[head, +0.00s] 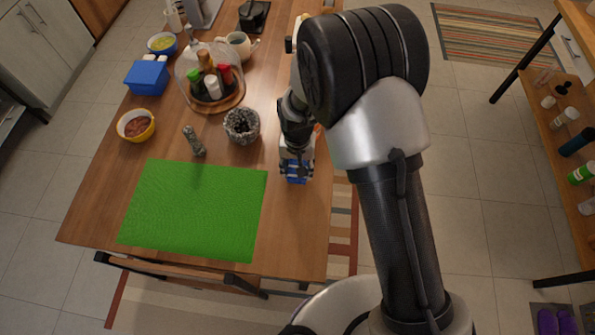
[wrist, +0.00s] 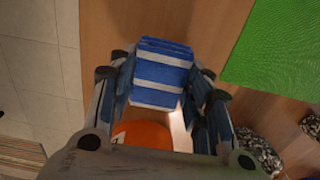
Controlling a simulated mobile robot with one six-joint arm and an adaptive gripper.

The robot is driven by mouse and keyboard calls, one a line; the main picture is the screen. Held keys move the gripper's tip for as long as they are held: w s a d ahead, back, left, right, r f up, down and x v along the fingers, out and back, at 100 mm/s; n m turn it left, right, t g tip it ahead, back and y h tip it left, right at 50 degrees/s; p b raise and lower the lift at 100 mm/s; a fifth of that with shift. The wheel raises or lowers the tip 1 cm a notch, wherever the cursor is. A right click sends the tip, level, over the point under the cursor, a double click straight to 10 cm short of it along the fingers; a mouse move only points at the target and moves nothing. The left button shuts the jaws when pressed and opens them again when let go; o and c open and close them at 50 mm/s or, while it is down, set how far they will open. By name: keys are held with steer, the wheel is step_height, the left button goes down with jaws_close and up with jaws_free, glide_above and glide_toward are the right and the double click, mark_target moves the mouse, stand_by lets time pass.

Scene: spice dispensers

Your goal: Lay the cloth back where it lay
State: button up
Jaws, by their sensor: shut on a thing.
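The cloth (wrist: 160,72) is blue with white stripes and looks folded small. In the wrist view it sits between the fingertips of my gripper (wrist: 158,85), which is shut on it. In the head view my gripper (head: 296,162) points down near the table's right edge, right of the green mat, with a bit of the blue cloth (head: 296,180) showing below it. I cannot tell whether the cloth touches the table.
The green mat (head: 195,210) lies bare on the wooden table (head: 90,215). An orange round thing (wrist: 140,135) is partly hidden behind my gripper's base. A dark speckled bowl (head: 241,128), a small grey-green dispenser (head: 194,142) and a glass-domed spice tray (head: 228,104) stand farther back.

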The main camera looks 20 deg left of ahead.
steer(key=shift+f, duration=1.2)
steer(key=shift+f+b, duration=0.2)
steer(key=shift+b, duration=0.15)
steer(key=o, duration=0.9)
steer(key=shift+o, duration=0.2)
steer(key=shift+r, duration=0.1)
